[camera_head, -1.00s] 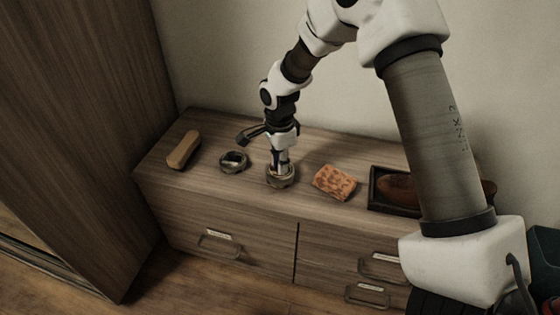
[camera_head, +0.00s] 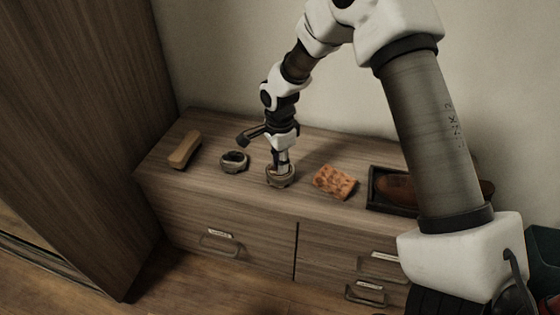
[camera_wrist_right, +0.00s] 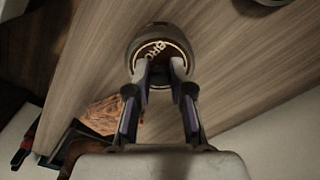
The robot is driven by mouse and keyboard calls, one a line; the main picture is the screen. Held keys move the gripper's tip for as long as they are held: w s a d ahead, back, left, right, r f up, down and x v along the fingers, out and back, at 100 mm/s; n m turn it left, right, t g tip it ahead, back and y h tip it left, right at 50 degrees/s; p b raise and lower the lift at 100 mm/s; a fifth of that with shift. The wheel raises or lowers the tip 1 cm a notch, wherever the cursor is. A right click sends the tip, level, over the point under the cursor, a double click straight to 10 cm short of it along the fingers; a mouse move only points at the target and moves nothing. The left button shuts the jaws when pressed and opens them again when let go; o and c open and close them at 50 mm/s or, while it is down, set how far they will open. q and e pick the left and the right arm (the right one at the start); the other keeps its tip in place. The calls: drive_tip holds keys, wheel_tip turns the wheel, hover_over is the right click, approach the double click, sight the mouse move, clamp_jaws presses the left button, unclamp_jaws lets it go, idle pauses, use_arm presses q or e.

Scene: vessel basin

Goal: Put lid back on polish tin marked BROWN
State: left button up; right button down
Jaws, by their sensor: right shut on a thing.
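A round polish tin (camera_head: 280,182) stands on the wooden cabinet top, below my right gripper (camera_head: 281,169). In the right wrist view, a dark round face with a pale ring and the letters "BRO" (camera_wrist_right: 160,50) shows at the fingertips; the rest of the word is hidden. My right gripper (camera_wrist_right: 163,78) points down and is shut on what looks like the lid, at the tin. Whether the lid is fully seated on the tin cannot be told. A second round tin (camera_head: 234,162), dark inside, stands to the left. My left gripper is not in view.
A wooden-backed brush (camera_head: 184,150) lies at the left. An orange sponge (camera_head: 335,182) lies just right of the tin, with a dark tray (camera_head: 372,202) holding a brown shoe (camera_head: 396,189) beyond it. The wall is behind; drawers are below the front edge.

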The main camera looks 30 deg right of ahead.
drive_tip(key=shift+f+p, duration=0.15)
drive_tip(key=shift+p, duration=0.85)
idle(0.5)
idle(0.3)
drive_tip(key=c, duration=1)
unclamp_jaws()
drive_tip(key=shift+o, duration=0.2)
drive_tip(key=o, duration=0.5)
wheel_tip(320, 180, up, 7)
drive_tip(key=p, duration=0.8)
